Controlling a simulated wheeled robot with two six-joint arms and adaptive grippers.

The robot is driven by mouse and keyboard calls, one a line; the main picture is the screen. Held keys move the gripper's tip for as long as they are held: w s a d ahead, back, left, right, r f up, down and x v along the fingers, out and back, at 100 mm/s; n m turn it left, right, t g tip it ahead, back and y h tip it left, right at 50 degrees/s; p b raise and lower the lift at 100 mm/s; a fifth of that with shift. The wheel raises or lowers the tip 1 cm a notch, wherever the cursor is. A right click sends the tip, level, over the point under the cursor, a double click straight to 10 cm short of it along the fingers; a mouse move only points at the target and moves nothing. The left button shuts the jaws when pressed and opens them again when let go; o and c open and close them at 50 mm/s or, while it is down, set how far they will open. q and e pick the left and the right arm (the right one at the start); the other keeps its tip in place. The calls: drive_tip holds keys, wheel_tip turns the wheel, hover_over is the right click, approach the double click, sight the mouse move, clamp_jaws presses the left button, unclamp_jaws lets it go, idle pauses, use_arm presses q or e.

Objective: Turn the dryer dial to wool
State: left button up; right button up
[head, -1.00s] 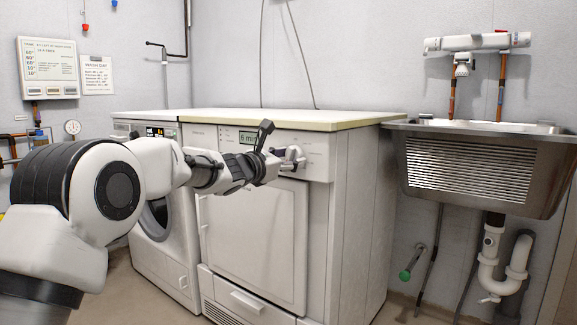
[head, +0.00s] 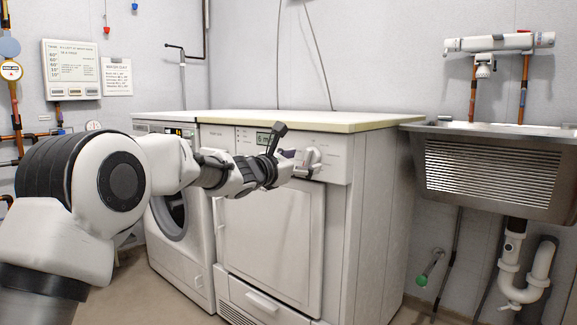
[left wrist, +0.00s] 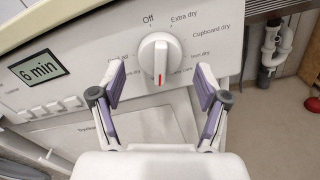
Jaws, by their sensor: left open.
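The dryer (head: 330,215) stands under a worktop. Its white round dial (left wrist: 160,52) shows in the left wrist view, with a raised grip bar and a red mark pointing down. Printed labels around it include Off at the top, Extra dry and Cupboard dry on the right; the lower ones are partly hidden or too small to read. My left gripper (left wrist: 162,75) is open, its two fingers apart on the left and right of the dial, with gaps visible to it. In the head view the left gripper (head: 300,165) is at the dryer's panel. My right gripper is not in view.
A display (left wrist: 38,67) reading 6 min and a row of buttons sit left of the dial. A washing machine (head: 172,240) stands left of the dryer. The worktop (head: 270,118) is clear. A metal sink (head: 490,175) hangs to the right.

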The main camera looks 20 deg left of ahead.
use_arm(q)
drive_tip(key=v, duration=1)
drive_tip(key=shift+s, duration=0.2)
